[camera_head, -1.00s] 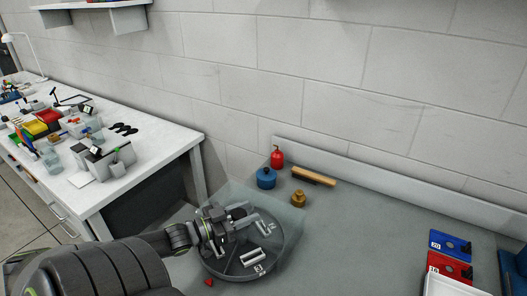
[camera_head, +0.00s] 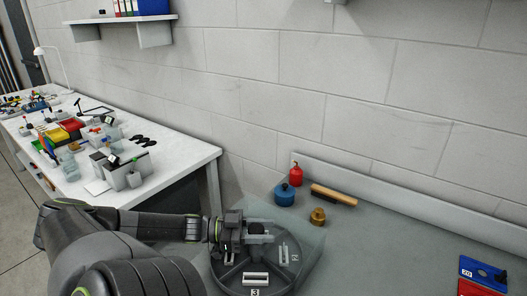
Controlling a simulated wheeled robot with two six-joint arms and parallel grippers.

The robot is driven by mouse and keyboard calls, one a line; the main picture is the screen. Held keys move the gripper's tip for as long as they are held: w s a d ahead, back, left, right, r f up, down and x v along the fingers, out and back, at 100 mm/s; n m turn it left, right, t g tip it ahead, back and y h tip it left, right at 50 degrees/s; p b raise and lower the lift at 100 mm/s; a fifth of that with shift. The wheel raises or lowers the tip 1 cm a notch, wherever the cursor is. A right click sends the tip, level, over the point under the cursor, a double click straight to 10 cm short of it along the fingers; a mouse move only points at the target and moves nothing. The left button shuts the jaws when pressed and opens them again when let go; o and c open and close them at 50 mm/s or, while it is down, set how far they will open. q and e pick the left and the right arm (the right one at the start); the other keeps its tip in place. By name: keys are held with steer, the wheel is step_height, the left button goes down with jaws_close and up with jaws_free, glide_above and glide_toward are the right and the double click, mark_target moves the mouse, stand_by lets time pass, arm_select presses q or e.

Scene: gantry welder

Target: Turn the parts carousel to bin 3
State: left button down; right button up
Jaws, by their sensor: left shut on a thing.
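The parts carousel (camera_head: 217,275) is a round grey tray with divided bins on the bench at the bottom centre. A bin marked 3 with a white slotted piece (camera_head: 255,278) faces the lower picture edge. A bin marked 2 with a pale piece (camera_head: 283,253) lies to its right. My left gripper (camera_head: 262,231) is over the carousel's middle, shut on its dark knob (camera_head: 256,228). The gripper and wrist hide the carousel's far and left bins. My right gripper is not in view.
A blue pot (camera_head: 285,195), red bottle (camera_head: 296,173), brass piece (camera_head: 317,216) and wooden-handled brush (camera_head: 334,194) stand behind the carousel. A blue bin (camera_head: 482,272) is at far right. A cluttered white table (camera_head: 180,152) is at left. The bench's right middle is clear.

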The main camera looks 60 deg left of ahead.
arm_select(q)
steer(key=shift+m+g+h+b, duration=0.3)
steer(key=shift+h, duration=0.1)
steer(key=shift+d, duration=0.1)
stand_by(0.3)
steer(key=c, duration=0.9)
jaws_free()
steer(key=shift+o, duration=0.2)
steer(key=shift+s, duration=0.1)
steer(key=v, duration=1.7)
steer(key=shift+a+b, duration=0.3)
steer(key=shift+a, duration=0.05)
